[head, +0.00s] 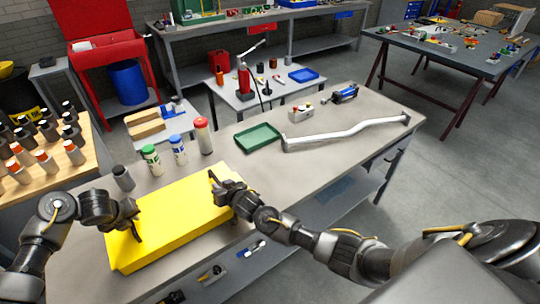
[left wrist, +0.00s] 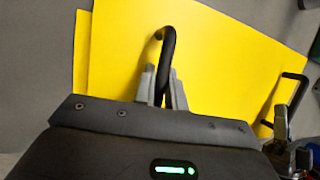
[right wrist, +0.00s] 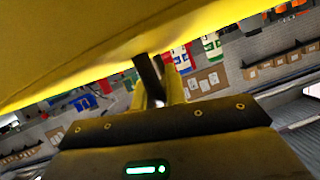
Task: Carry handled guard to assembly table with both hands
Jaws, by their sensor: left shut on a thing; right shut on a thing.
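The handled guard is a large yellow panel (head: 175,222) with black handles, at the front left of the grey table (head: 235,155). My left gripper (head: 132,225) is over its left part, shut on a black handle (left wrist: 168,50). My right gripper (head: 216,186) is at its far right part, shut on another black handle (right wrist: 148,72). The yellow guard fills the middle of the left wrist view (left wrist: 225,60) and the top of the right wrist view (right wrist: 90,50). I cannot tell whether the guard touches the tabletop.
Several bottles (head: 151,160), a green tray (head: 257,137) and a silver bent bar (head: 345,134) are on the table behind and right of the guard. A wooden bench (head: 60,185) with bottles stands at left. Another table (head: 440,50) stands far right, with open floor before it.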

